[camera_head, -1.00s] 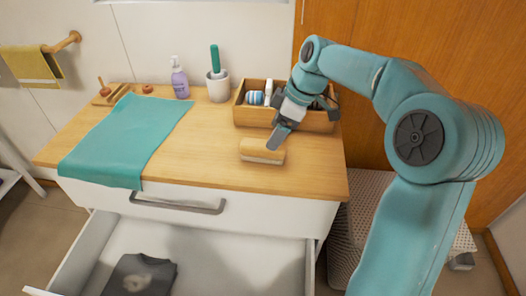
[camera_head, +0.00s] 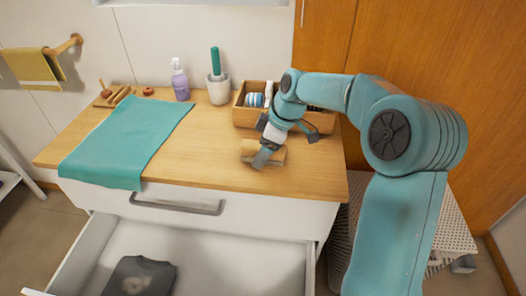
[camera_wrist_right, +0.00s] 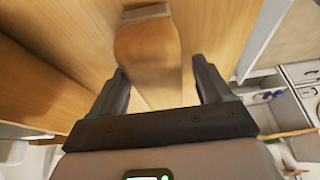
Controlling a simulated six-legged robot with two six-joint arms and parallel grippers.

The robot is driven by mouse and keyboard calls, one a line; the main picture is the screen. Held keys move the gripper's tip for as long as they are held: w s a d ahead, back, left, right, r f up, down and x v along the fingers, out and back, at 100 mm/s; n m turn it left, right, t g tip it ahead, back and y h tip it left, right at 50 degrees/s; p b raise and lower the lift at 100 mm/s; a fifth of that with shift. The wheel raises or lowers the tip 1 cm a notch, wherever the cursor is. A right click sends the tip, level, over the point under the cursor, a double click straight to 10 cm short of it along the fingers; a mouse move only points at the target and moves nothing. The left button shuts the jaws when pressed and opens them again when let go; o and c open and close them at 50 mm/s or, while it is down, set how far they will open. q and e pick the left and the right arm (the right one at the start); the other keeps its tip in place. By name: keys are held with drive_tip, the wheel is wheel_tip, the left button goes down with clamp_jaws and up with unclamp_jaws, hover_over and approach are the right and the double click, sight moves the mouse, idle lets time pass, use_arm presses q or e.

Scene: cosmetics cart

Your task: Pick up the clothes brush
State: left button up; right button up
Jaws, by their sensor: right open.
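The clothes brush (camera_head: 249,148) is a light wooden block lying on the wooden cart top, in front of the wooden box. My right gripper (camera_head: 262,160) is over the brush in the head view and partly hides it. In the right wrist view the brush (camera_wrist_right: 148,50) shows ahead of the gripper (camera_wrist_right: 160,78), roughly in line with the gap between the two dark fingers. The fingers are apart with nothing held between them. Whether they touch the brush cannot be told. My left gripper is not in view.
A wooden box (camera_head: 240,117) with small items stands just behind the brush. A white cup (camera_head: 218,90) and a purple bottle (camera_head: 180,85) stand at the back. A teal cloth (camera_head: 125,140) covers the left part. Below, an open drawer (camera_head: 215,262) holds a dark folded garment (camera_head: 140,277).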

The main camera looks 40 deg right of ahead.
drive_tip(key=shift+f, duration=0.25)
idle(0.3)
drive_tip(key=c, duration=1.1)
drive_tip(key=shift+c, duration=0.2)
drive_tip(key=shift+r, duration=0.55)
wheel_tip(320, 180, up, 19)
drive_tip(key=p, duration=0.4)
drive_tip(key=shift+r+p, duration=0.2)
drive_tip(key=shift+p, duration=0.1)
